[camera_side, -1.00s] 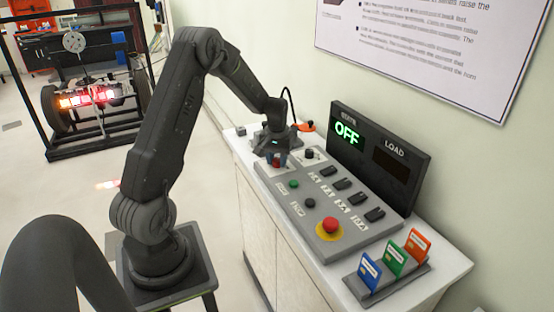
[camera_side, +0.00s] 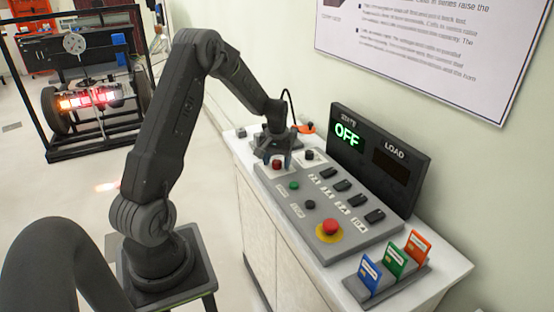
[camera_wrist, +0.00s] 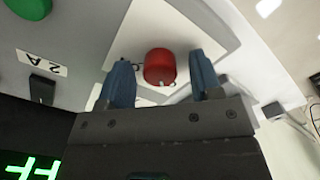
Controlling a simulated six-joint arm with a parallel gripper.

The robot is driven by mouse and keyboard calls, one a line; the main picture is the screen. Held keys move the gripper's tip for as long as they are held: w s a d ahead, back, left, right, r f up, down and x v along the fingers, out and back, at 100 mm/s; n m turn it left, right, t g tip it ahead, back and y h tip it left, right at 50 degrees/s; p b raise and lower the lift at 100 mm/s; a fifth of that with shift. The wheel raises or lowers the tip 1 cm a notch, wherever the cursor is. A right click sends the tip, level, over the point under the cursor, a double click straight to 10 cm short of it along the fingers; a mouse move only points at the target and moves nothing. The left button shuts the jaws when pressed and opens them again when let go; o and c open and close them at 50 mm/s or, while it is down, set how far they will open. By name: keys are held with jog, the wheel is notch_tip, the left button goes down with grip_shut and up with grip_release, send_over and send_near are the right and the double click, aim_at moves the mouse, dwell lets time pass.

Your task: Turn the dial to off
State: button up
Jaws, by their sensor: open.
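The red dial (camera_side: 276,164) sits on a white plate at the far left end of the grey control panel (camera_side: 320,238). In the wrist view the red dial (camera_wrist: 160,66) is a round knob with a small pale mark on the edge facing my gripper. My gripper (camera_wrist: 162,80) is open, with one blue fingertip on each side of the dial and a visible gap to both. In the side view my gripper (camera_side: 276,160) is just above and behind the dial. The state display (camera_side: 348,134) reads OFF in green.
The panel also carries a green button (camera_side: 294,185), black buttons, several black switches and a red emergency button (camera_side: 330,227) on yellow. A rack with blue, green and orange cards (camera_side: 396,265) stands at the right end. The display box (camera_side: 380,160) rises behind the panel.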

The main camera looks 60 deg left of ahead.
aim_at(278, 162)
notch_tip(278, 162, up, 14)
dwell(0.5)
jog(key=shift+f, duration=0.1)
jog(key=s+d+r+m+t, duration=0.15)
jog(key=d+r, duration=0.25)
jog(key=d, duration=0.4)
jog(key=s+d+r+m+t, duration=0.1)
jog(key=s+d+r+m, duration=0.25)
jog(key=d, duration=0.45)
jog(key=s+d+m+t, duration=0.3)
jog(key=s+d+m, duration=0.1)
jog(key=s+d, duration=0.9)
jog(key=shift+d, duration=0.2)
